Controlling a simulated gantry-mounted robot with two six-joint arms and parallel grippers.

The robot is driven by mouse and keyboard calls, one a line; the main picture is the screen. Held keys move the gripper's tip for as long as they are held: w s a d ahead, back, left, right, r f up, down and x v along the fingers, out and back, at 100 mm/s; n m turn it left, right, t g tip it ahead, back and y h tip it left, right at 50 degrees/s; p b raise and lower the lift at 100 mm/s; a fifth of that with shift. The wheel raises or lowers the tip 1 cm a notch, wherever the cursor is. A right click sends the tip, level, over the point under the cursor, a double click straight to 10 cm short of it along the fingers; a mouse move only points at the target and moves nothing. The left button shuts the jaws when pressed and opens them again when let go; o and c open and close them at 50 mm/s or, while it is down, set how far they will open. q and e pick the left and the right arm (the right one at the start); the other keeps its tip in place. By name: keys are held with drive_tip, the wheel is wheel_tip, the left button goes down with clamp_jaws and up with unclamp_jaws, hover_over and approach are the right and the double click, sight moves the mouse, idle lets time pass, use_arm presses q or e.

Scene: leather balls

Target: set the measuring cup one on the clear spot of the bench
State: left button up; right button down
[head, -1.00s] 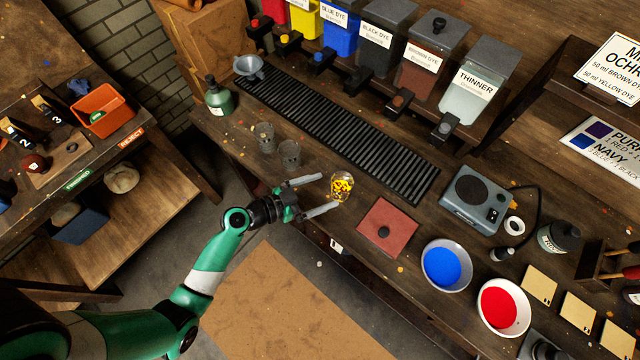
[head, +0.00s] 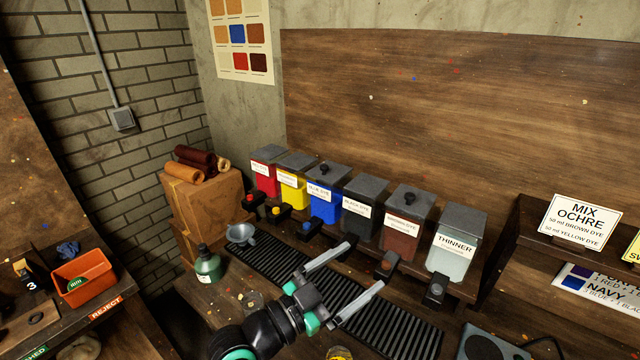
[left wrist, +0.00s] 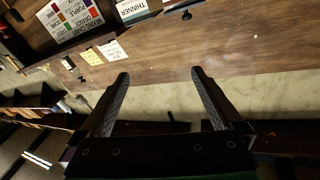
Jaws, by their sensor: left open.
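A clear cup with yellow contents (head: 338,353) shows only its top at the bottom edge of the head view. A clear, empty-looking cup (head: 254,301) stands on the bench left of my left arm, partly hidden. I cannot tell which cup is measuring cup one. My left gripper (head: 365,264) is open and empty, seen over the black ribbed mat (head: 420,334) with its fingers pointing to the dye dispensers. In the left wrist view the open fingers (left wrist: 160,75) have nothing between them. My right gripper is not in view.
Dye dispensers stand behind the mat, including the black one (head: 360,213) and the thinner (head: 458,240). A green bottle (head: 207,265) and grey funnel (head: 241,235) stand at its left end. A grey device (head: 485,345) is at lower right.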

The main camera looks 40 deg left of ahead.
use_arm(q)
drive_tip(key=s+d+r+n+t+y, duration=0.1)
drive_tip(key=s+r+n+t, duration=0.2)
drive_tip(key=r, duration=0.8)
drive_tip(key=s+d+r+t+y, duration=0.1)
drive_tip(key=s+r+t, duration=0.2)
drive_tip(key=s+r, duration=0.55)
drive_tip(key=s+d+r+n+t+y, duration=0.1)
drive_tip(key=d+r+n+t, duration=0.15)
drive_tip(key=r, duration=1.05)
wheel_tip(320, 180, up, 26)
drive_tip(key=m+h+p, duration=0.1)
drive_tip(key=p, duration=2.4)
drive_tip(key=shift+a+p, duration=0.4)
drive_tip(key=shift+a, duration=0.05)
drive_tip(key=shift+s, duration=0.1)
